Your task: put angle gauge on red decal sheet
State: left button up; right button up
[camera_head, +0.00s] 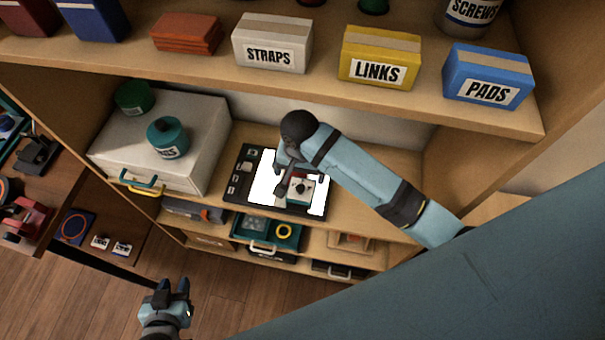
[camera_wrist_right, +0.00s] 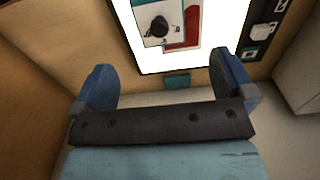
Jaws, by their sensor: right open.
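The angle gauge (camera_wrist_right: 157,27), a pale plate with a black knob and teal edge, lies on a lit white panel. It also shows in the head view (camera_head: 303,187), partly hidden by my right arm. The red decal sheet (camera_wrist_right: 191,38) shows beside and below the gauge, which appears to overlap it; how much is hidden. My right gripper (camera_wrist_right: 162,78) is open and empty, its fingers apart from the gauge. In the head view it (camera_head: 284,189) is over the panel. My left gripper (camera_head: 173,288) hangs low above the floor, its opening unclear.
The dark-framed panel (camera_head: 235,190) sits on the middle shelf, beside a white case (camera_head: 200,125) bearing a teal jar (camera_head: 167,138). The upper shelf (camera_head: 300,85) with labelled boxes overhangs it. Trays (camera_head: 266,234) fill the shelf below. Open floor lies at lower left.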

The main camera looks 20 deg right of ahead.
jog(key=n+t+y, duration=0.2)
send_over(302, 206)
jog(key=w, duration=0.1)
notch_tip(302, 206, down, 4)
jog(key=shift+w+d+f, duration=0.1)
jog(key=shift+f, duration=0.1)
jog(key=s+f+n+t, duration=0.1)
jog(key=s+d+f+n+t+y, duration=0.1)
jog(key=s+f+t, duration=0.1)
jog(key=shift+s+n, duration=0.3)
jog(key=shift+n, duration=0.1)
jog(key=s+d+n+t, duration=0.5)
jog(key=s+t, duration=0.1)
jog(key=s, duration=0.1)
jog(key=shift+s+r, duration=0.15)
jog(key=shift+r, duration=0.25)
